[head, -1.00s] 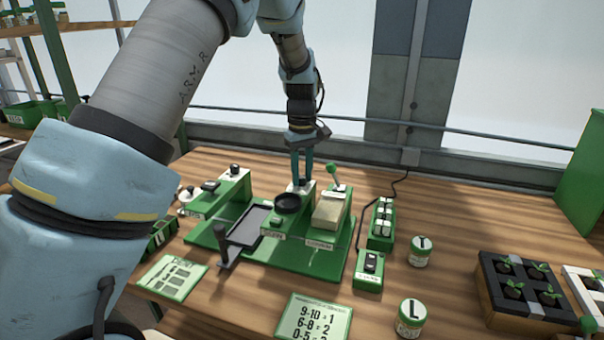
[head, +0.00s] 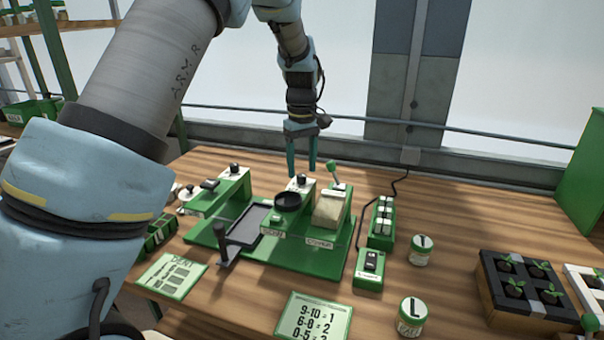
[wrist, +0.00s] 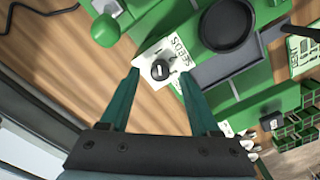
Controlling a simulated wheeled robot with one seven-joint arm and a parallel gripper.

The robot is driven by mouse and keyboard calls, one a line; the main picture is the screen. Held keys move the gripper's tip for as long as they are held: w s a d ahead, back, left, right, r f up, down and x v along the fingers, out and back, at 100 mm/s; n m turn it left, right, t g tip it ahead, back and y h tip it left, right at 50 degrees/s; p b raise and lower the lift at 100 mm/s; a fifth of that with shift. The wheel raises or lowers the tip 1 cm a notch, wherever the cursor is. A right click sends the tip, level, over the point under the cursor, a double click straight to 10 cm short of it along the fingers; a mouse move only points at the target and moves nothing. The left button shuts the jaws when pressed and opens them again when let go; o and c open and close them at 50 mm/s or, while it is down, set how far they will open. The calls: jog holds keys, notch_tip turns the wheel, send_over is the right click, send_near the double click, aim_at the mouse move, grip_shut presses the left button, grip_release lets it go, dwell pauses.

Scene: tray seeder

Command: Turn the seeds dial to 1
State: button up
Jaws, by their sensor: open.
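The seeds dial (wrist: 160,70) is a small dark knob with a white pointer mark on a white plate labelled "SEEDS" in the wrist view. In the head view the dial (head: 301,180) sits on the green seeder (head: 296,262), behind the round black hopper (head: 287,201). My gripper (head: 302,171) is open and points down above and behind the dial. In the wrist view the dial lies between and just beyond the open fingertips (wrist: 160,75), with nothing held. I cannot read which number the pointer is on.
A green-knobbed lever (head: 333,167) stands right of the dial; it also shows in the wrist view (wrist: 105,30). A switch box (head: 370,270), labelled jars (head: 421,250) and a number card (head: 314,318) are nearby. Seedling trays stand at far right.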

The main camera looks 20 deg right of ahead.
aim_at(301, 175)
notch_tip(301, 175, up, 9)
jog(key=b, duration=0.1)
jog(key=shift+f+b, duration=0.2)
jog(key=shift+b, duration=0.15)
jog(key=shift+a, duration=0.15)
jog(key=a+f, duration=0.2)
jog(key=a, duration=0.9)
jog(key=a+f, duration=0.3)
jog(key=a, duration=0.7)
jog(key=s+a+f+m, duration=0.1)
jog(key=s+a+f, duration=0.1)
jog(key=s+a, duration=0.3)
jog(key=s+a+f+m+t, duration=0.1)
jog(key=s+a+f, duration=0.2)
jog(key=s+a, duration=0.3)
jog(key=a, duration=0.4)
jog(key=shift+m+t, duration=0.3)
jog(key=shift+s+a+f, duration=0.1)
